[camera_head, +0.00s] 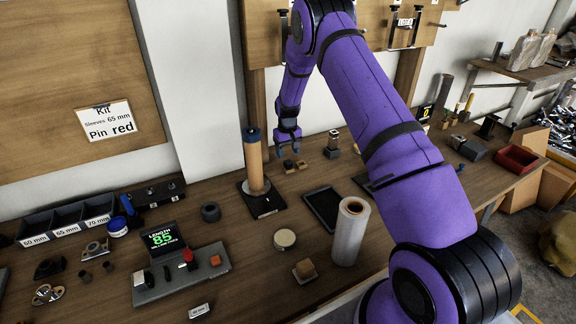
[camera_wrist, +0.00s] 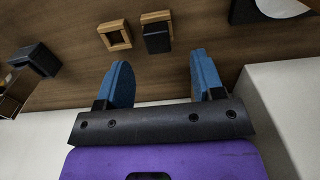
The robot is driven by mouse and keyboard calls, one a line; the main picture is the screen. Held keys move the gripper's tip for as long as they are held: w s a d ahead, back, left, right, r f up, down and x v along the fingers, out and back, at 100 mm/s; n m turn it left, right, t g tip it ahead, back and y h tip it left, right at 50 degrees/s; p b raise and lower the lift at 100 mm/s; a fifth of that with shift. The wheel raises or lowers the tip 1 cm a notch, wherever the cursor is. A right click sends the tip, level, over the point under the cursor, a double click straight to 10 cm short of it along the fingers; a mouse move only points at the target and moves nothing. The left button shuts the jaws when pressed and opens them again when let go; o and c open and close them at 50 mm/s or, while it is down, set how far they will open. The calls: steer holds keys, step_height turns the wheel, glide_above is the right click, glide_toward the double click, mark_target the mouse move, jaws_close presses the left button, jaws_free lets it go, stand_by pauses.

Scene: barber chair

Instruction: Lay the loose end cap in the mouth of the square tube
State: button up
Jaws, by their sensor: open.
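The loose end cap appears to be the small black square piece (camera_wrist: 158,42) in the wrist view. It sits at one of two small wooden square frames (camera_wrist: 155,17); whether it rests in or against that frame is unclear. What looks like the square tube (camera_head: 333,136) stands upright in a dark block (camera_head: 333,153) to the right of my gripper in the head view. The block (camera_wrist: 37,60) is at the left in the wrist view; the tube's mouth is not clear. My gripper (camera_head: 289,150) is open and empty, its blue fingers (camera_wrist: 160,82) apart above the bench near the frames.
An empty wooden frame (camera_wrist: 115,35) lies beside the cap. A tall tan cylinder (camera_head: 254,165) on a black stand is left of my gripper. The wall is close behind my gripper.

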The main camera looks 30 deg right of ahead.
mark_target(288, 161)
steer(key=shift+d+f, duration=0.15)
steer(key=shift+f, duration=2.75)
steer(key=c, duration=1)
steer(key=shift+r, duration=0.1)
